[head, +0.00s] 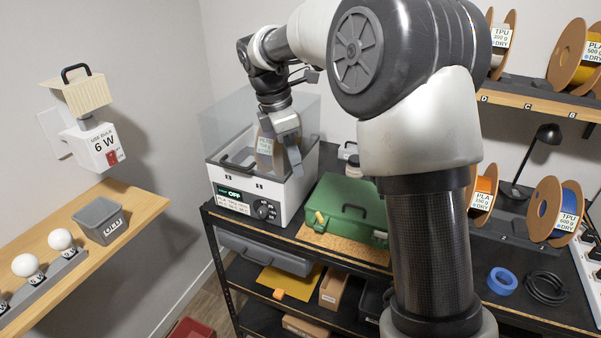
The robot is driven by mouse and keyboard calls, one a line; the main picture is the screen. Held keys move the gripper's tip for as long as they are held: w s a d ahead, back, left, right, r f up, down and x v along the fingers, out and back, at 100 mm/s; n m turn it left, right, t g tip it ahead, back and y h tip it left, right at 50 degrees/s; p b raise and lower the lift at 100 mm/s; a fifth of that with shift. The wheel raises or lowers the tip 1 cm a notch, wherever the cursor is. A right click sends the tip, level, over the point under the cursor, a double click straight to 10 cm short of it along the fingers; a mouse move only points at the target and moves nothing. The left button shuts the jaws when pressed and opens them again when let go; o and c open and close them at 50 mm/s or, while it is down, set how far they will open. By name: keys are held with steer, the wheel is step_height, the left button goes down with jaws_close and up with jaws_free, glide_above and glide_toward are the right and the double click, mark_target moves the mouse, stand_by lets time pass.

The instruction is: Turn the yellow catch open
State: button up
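A small yellow piece (320,217), which looks like the catch, sits at the front left of the green case (350,200). The case lies closed on the black bench, its dark handle on the lid. Whether the catch is turned is too small to tell. My gripper (290,165) points down into the open white dryer box (291,202), up and left of the case and apart from the catch. A brown spool with a white label (264,146) stands in the box beside the fingers. Whether the fingers grip it I cannot tell.
The dryer's clear lid (225,122) stands raised; its display reads OFF. My arm hides the bench right of the case. Spools, a blue tape roll (502,281) and a black cable coil (545,287) are at right. A wooden shelf (140,205) with bulbs and a grey box is at left.

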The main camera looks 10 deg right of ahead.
mark_target(320, 215)
steer(key=w+d+m+y+b, duration=0.1)
steer(key=d+m+y+b, duration=0.4)
steer(key=m, duration=1.7)
steer(key=f, duration=0.5)
steer(key=d+f+h, duration=0.1)
steer(key=f, duration=0.5)
steer(key=f+h, duration=0.1)
steer(key=f, duration=0.5)
steer(key=shift+w+d+f+g+p, duration=0.2)
steer(key=shift+d+g+p, duration=0.1)
steer(key=shift+d+p, duration=0.1)
